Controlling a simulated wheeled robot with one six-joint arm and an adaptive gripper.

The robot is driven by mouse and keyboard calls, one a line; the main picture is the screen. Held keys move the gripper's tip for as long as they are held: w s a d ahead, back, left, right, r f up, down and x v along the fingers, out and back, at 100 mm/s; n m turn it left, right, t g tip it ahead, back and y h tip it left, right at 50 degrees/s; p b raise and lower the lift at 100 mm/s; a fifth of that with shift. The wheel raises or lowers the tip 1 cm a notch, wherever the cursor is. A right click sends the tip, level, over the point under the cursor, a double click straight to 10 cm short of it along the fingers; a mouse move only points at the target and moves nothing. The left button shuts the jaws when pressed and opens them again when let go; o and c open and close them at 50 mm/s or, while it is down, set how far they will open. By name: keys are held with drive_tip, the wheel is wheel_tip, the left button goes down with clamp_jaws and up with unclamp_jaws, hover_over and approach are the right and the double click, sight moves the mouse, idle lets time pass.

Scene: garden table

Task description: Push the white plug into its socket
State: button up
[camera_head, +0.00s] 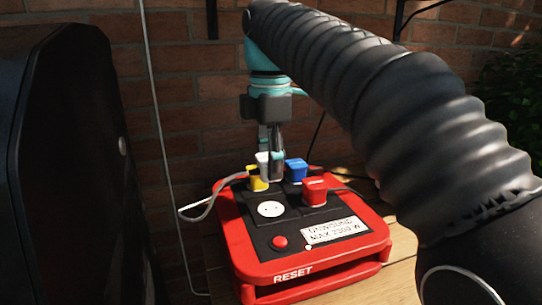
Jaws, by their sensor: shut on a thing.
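The white plug (262,159) shows as a small pale patch behind the yellow plug (257,179), at the back of the red power box (240,262). My gripper (271,160) points straight down there and is shut on the white plug. The yellow plug hides the white plug's lower part and whatever is under it, so I cannot tell how deep it sits. One round white socket (271,209) is empty, at the front left of the box's dark panel.
A blue plug (296,170) stands close right of my gripper, and a red plug (315,191) stands in front of it. Grey cable loops left of the box. The box rests on a wooden table (398,280), before a brick wall (190,85). A black cabinet-like object (70,160) is at left.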

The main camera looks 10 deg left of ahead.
sight(271, 209)
drive_tip(key=shift+d+f, duration=0.1)
drive_tip(key=shift+f, duration=1.45)
drive_tip(key=shift+f+b, duration=0.65)
drive_tip(key=shift+f, duration=0.7)
drive_tip(key=shift+p, duration=0.65)
drive_tip(key=shift+f+b, duration=0.35)
drive_tip(key=shift+f, duration=0.25)
idle(0.7)
drive_tip(key=o, duration=1.2)
drive_tip(key=shift+c, duration=0.2)
drive_tip(key=shift+r, duration=0.1)
